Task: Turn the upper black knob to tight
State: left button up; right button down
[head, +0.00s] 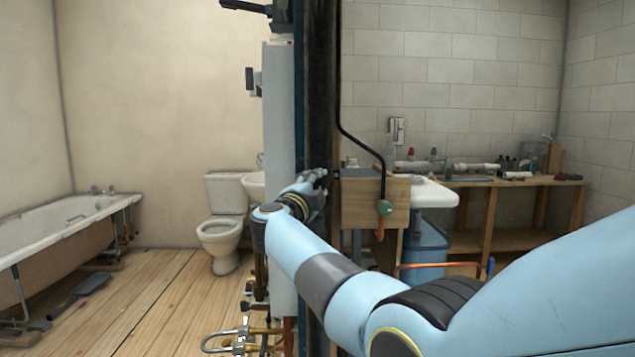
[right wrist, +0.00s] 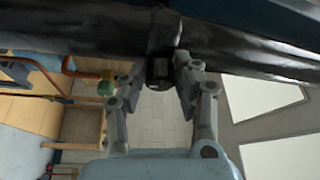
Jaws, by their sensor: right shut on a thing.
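The black knob (right wrist: 159,72) shows in the right wrist view as a small dark block against the dark upright post, between my fingertips. My right gripper (right wrist: 161,84) is shut on it, with one finger on each side. In the head view my right gripper (head: 318,176) reaches the dark post (head: 318,90) at about mid-height. There the knob is mostly hidden by the fingers and too small to make out. No mark for the knob's angle can be read. My left gripper is not in view.
Right of the post, a black pipe runs down to a green knob (head: 384,208) on a wooden panel (head: 357,205). A grey panel (head: 280,130) stands left of the post. A toilet (head: 224,232) and bathtub (head: 60,232) are farther left. A workbench (head: 500,182) stands behind, right.

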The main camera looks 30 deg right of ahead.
jog(key=shift+m+g, duration=0.3)
jog(key=shift+m, duration=0.3)
jog(key=shift+p, duration=0.3)
jog(key=c, duration=1)
grip_release()
jog(key=v, duration=0.7)
jog(key=shift+s+a, duration=0.2)
